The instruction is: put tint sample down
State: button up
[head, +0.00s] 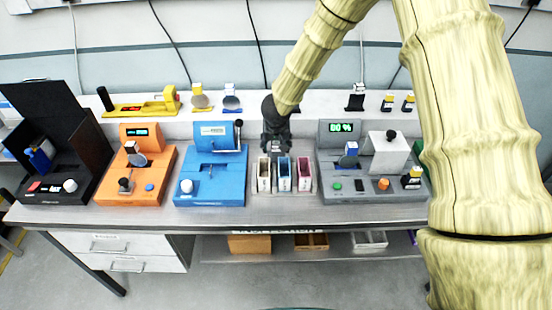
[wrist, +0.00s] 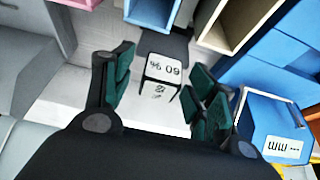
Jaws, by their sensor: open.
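The tint sample (wrist: 163,72), a small dark piece with a white face marked "60 %", shows in the wrist view. It sits between the two fingers of my gripper (wrist: 164,92), which are spread, with a visible gap on each side. It appears to rest on the pale bench surface, though its base is not clear. In the head view my gripper (head: 275,143) is low over the bench, just behind the cream, blue and pink bins. The sample is not distinguishable there.
The cream bin (head: 264,175), blue bin (head: 284,174) and pink bin (head: 304,174) stand in front of my gripper. A blue station (head: 211,178) is to the left. A grey station (head: 345,186) with a lit display is to the right. Small pieces stand along the back ledge.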

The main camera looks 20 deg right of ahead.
jog(key=shift+d+f, duration=0.1)
jog(key=shift+f, duration=0.15)
jog(key=c, duration=0.7)
jog(key=shift+s, duration=0.2)
jog(key=c, duration=0.5)
grip_shut()
